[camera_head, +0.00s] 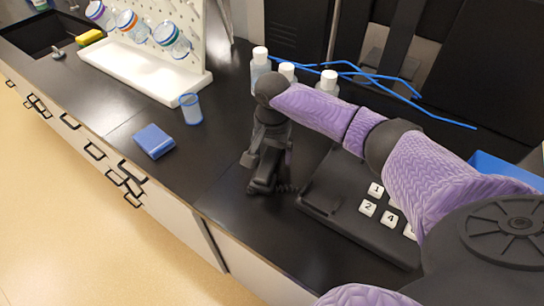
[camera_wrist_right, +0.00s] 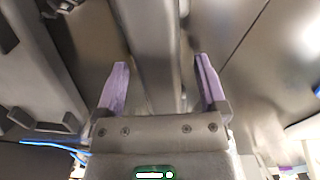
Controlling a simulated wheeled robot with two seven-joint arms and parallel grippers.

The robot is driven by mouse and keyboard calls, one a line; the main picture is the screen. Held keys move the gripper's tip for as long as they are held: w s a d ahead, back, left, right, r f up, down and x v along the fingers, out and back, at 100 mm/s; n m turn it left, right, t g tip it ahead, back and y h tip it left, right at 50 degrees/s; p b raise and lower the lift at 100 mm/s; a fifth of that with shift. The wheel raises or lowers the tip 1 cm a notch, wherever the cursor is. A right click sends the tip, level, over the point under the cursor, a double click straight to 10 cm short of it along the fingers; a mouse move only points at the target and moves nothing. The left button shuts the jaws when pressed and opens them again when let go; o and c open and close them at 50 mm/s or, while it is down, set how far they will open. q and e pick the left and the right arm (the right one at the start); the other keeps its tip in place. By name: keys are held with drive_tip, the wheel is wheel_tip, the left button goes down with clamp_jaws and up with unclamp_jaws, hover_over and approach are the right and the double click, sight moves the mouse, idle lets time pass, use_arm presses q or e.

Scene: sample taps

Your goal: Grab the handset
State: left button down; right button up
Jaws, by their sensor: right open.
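A black telephone base with white number keys (camera_head: 391,218) lies on the dark counter at the right in the head view, partly covered by my purple right arm. I cannot clearly pick out the handset; a dark raised part (camera_head: 321,202) shows at the left end of the base. My right gripper (camera_head: 264,182) points down over the counter, left of the base, apart from it. In the right wrist view its purple fingers (camera_wrist_right: 162,88) are spread, with nothing held between them. A grey bar (camera_wrist_right: 153,45) lies beyond them; I cannot tell what it is. My left gripper is out of view.
White-capped bottles (camera_head: 260,66) and blue tubing (camera_head: 375,75) are behind my right wrist. A blue block (camera_head: 153,141) and a small blue-rimmed cup (camera_head: 191,110) stand to the left. A white pegboard rack (camera_head: 140,72) is at the back left. The counter's front edge is near.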

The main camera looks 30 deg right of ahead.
clamp_jaws()
drive_tip(key=shift+r, duration=0.15)
